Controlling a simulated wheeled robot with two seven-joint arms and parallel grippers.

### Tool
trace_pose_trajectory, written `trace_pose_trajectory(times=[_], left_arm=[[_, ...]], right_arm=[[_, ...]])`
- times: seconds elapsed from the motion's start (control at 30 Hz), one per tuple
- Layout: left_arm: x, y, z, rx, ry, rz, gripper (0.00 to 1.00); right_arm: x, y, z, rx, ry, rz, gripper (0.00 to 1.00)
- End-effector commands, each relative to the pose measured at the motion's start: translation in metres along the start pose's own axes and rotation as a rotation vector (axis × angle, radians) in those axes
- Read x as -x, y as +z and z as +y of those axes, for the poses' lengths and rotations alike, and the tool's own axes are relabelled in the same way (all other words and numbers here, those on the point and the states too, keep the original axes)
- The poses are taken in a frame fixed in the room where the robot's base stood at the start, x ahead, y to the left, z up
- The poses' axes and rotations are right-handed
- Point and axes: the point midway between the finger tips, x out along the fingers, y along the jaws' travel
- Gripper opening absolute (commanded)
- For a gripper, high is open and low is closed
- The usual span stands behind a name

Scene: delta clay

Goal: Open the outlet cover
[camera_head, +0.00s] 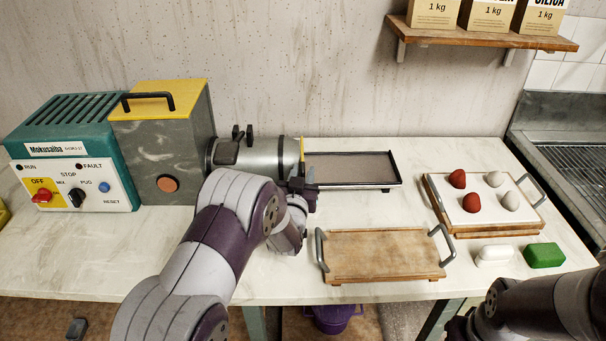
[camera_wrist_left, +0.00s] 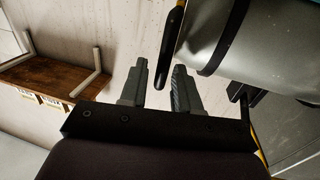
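The outlet cover (camera_head: 302,152) shows as a thin yellow edge at the right end of the grey metal barrel (camera_head: 255,153). It looks closed against the barrel's end. My left gripper (camera_head: 308,186) is just below and in front of that end, partly hidden by its own wrist. In the left wrist view, its two fingers (camera_wrist_left: 160,72) are apart, and the end of a dark bar (camera_wrist_left: 170,50) reaches near the gap between them. I cannot tell whether they touch it. My right arm comes in at the bottom right; its gripper's dark parts (camera_head: 458,328) show unclearly at the lower edge.
A dark-rimmed tray (camera_head: 352,187) lies right of the barrel. A wooden board with handles (camera_head: 384,272) is in front. A board at right (camera_head: 448,218) holds red and grey lumps. White and green blocks lie near it. The teal control box (camera_head: 85,109) is at left.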

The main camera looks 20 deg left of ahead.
Motion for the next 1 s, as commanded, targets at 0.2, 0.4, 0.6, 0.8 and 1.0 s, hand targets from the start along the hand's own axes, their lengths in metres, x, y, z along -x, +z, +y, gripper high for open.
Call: trace_pose_trajectory(times=[0.2, 0.4, 0.6, 0.8, 1.0], left_arm=[[-0.003, 0.0, 0.0, 0.0, 0.0, -0.001, 0.32], [-0.003, 0.0, 0.0, 0.0, 0.001, -0.001, 0.0], [0.001, 0.0, 0.002, -0.001, 0.003, -0.001, 0.0], [0.039, -0.001, 0.01, -0.001, 0.006, -0.003, 0.0], [0.064, 0.0, 0.015, -0.002, 0.005, -0.002, 0.0]], right_arm=[[0.0, 0.0, 0.0, 0.0, 0.0, 0.0, 0.43], [0.0, 0.0, 0.0, 0.0, 0.0, 0.0, 0.43], [0.001, 0.0, 0.0, 0.0, 0.0, 0.0, 0.43], [0.004, -0.001, 0.0, 0.0, 0.0, 0.0, 0.43], [0.005, -0.001, 0.0, 0.0, 0.0, 0.0, 0.43]])
